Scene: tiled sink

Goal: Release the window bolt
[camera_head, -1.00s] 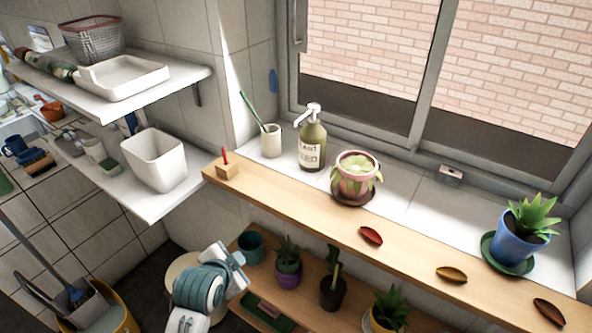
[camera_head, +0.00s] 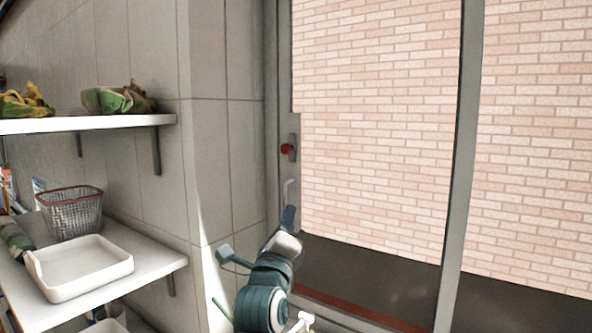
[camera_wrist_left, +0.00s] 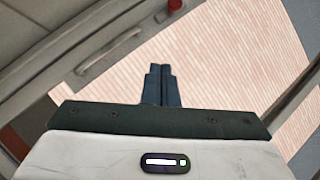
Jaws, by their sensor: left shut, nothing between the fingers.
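The window bolt shows as a small red knob (camera_head: 287,149) on a grey plate on the left window frame. A pale curved handle (camera_head: 289,188) sits just below it. In the left wrist view the red knob (camera_wrist_left: 175,5) is at the top edge, and the handle (camera_wrist_left: 108,52) is left of the fingers. My left gripper (camera_head: 289,216) is below the knob and handle, near the window frame. Its dark fingers (camera_wrist_left: 161,84) are together and empty, apart from the knob. My right gripper is out of view.
Shelves on the left wall hold a wire basket (camera_head: 72,212), a white tray (camera_head: 80,268) and green and yellow items above. A vertical window bar (camera_head: 463,150) stands to the right, with brick wall behind the glass. A green stick (camera_head: 221,308) is low beside my arm.

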